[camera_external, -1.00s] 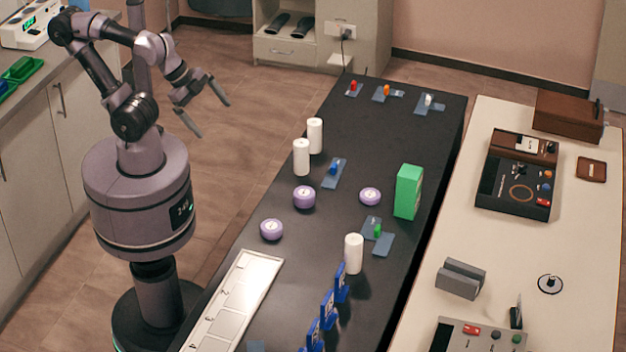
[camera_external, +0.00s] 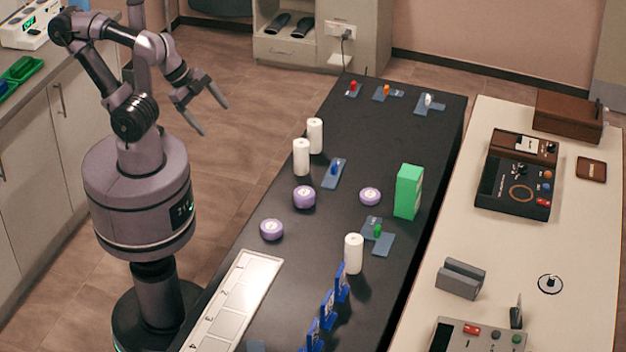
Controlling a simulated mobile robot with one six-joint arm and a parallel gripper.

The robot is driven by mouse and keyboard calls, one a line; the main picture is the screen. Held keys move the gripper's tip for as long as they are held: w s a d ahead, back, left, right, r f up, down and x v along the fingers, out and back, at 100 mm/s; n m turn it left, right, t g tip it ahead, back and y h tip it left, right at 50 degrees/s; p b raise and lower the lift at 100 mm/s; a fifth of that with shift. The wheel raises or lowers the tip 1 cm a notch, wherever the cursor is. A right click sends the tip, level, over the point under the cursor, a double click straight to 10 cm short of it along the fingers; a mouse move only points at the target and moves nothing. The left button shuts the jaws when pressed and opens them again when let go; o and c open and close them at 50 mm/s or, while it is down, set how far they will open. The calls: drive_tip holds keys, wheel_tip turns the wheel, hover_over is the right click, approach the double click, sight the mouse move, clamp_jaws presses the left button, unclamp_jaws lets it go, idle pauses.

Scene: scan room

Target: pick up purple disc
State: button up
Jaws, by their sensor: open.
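Three purple discs with pale tops lie on the black table: one at the left edge (camera_external: 271,230), one further back (camera_external: 304,197), and one to the right (camera_external: 370,196). They look alike apart from size, and their top marks are too small to read. My gripper (camera_external: 215,115) is open and empty, with its two fingers spread. It hangs in the air left of the table over the floor, clear of all three discs.
White cylinders (camera_external: 301,157) stand behind the discs, and another (camera_external: 353,253) stands in front. A green box (camera_external: 408,191) is right of the discs. Blue upright pieces (camera_external: 327,308) and a white numbered strip (camera_external: 235,298) occupy the near end. Small coloured switches sit on grey plates.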

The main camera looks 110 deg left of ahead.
drive_tip(key=w+r+n, duration=0.1)
drive_tip(key=w+r, duration=0.1)
drive_tip(key=w, duration=0.3)
drive_tip(key=n+g+h+b, duration=0.1)
drive_tip(key=n+b, duration=0.1)
drive_tip(key=n, duration=0.4)
hover_over(370, 194)
drive_tip(key=s, duration=0.3)
drive_tip(key=f, duration=2.8)
drive_tip(key=shift+w+d+f, duration=0.15)
drive_tip(key=shift+d+f, duration=0.1)
drive_tip(key=shift+d, duration=0.15)
drive_tip(key=b+x, duration=0.2)
drive_tip(key=x, duration=0.4)
drive_tip(key=shift+a+b, duration=0.1)
drive_tip(key=shift+b, duration=0.2)
drive_tip(key=shift+r, duration=0.15)
